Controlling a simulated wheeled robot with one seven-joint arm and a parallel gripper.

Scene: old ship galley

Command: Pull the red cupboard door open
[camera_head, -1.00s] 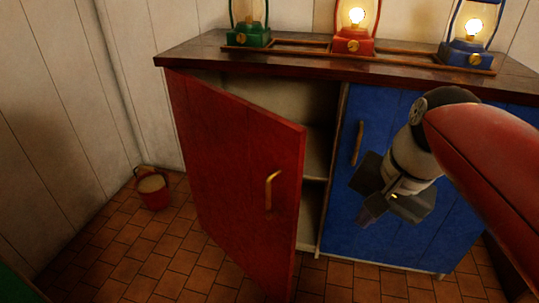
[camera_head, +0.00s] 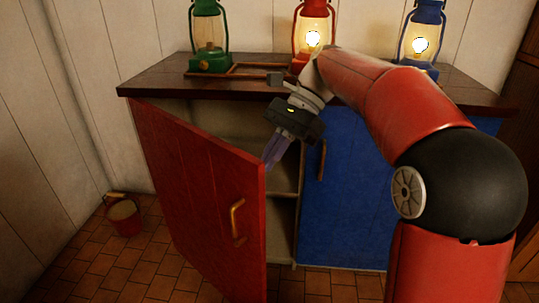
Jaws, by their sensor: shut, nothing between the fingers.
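The red cupboard door (camera_head: 195,195) stands partly open, swung out from its left edge. Its brass handle (camera_head: 237,222) is on the front face near the free edge. My gripper (camera_head: 271,163) is shut and empty. Its fingers point down and left at the top of the door's free edge, in front of the cupboard opening. I cannot tell whether they touch the door. Part of the dark interior and a shelf (camera_head: 284,180) show between the door and the blue door.
The blue door (camera_head: 345,215) to the right is closed, with its own handle (camera_head: 321,160). Green (camera_head: 209,40), red (camera_head: 312,35) and blue (camera_head: 420,35) lanterns stand on the countertop (camera_head: 160,85). A red bucket (camera_head: 124,216) sits on the tiled floor at left.

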